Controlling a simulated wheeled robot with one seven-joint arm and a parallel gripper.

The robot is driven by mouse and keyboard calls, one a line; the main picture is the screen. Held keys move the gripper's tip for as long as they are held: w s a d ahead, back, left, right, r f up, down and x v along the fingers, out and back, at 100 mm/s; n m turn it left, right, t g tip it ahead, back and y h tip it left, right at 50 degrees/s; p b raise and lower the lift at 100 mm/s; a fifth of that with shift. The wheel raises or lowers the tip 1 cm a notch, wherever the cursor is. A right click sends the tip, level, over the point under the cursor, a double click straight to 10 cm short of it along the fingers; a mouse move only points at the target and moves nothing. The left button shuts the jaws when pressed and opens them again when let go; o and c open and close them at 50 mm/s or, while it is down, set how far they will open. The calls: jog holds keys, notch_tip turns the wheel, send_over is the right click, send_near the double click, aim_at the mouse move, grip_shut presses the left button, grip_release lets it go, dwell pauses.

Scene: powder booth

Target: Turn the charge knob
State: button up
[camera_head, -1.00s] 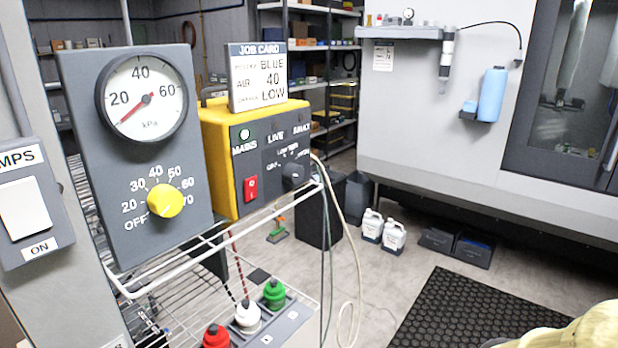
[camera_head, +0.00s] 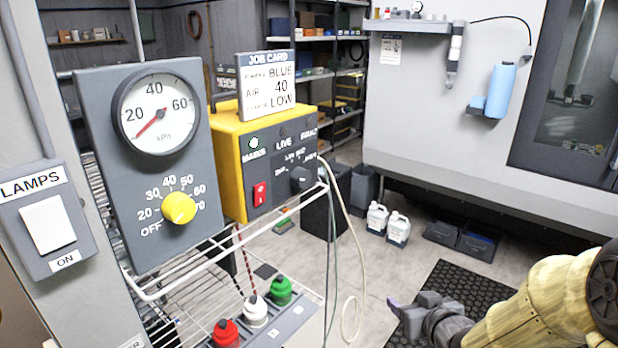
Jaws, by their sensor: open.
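The charge knob (camera_head: 301,178) is a dark round knob at the right end of the front panel of the yellow charge unit (camera_head: 229,160). Small position labels sit above it; they are too small to read surely. A red rocker switch (camera_head: 259,194) and a lit green MAINS lamp (camera_head: 253,142) are to its left. The job card (camera_head: 267,88) on top reads BLUE, AIR 40, LOW. My gripper (camera_head: 398,306) is at the lower right, well below and to the right of the knob, touching nothing. It is open and empty.
A grey panel holds a gauge (camera_head: 157,113) and a yellow air knob (camera_head: 178,208). A pale hose (camera_head: 350,235) hangs right of the knob.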

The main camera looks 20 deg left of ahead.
aim_at(305, 181)
jog(key=s+a+r+n+y+p, duration=0.1)
jog(key=s+a+r+n+y, duration=0.1)
jog(key=a+r+y, duration=0.2)
jog(key=s+a+r+n+y+p, duration=0.2)
jog(key=a+r+y, duration=0.3)
jog(key=r+y, duration=0.4)
notch_tip(305, 181, up, 2)
jog(key=shift+a+r+t+y, duration=0.2)
jog(key=shift+t+y, duration=0.1)
jog(key=p+x, duration=0.7)
jog(key=x, duration=0.9)
jog(key=shift+a+r, duration=0.15)
jog(key=shift+a, duration=0.15)
jog(key=shift+w+a+r+p, duration=0.1)
jog(key=shift+a+r+p, duration=0.05)
jog(key=shift+a+p, duration=0.2)
jog(key=shift+w+d, duration=0.1)
jog(key=shift+w, duration=0.05)
jog(key=shift+c, duration=0.2)
jog(key=c, duration=0.9)
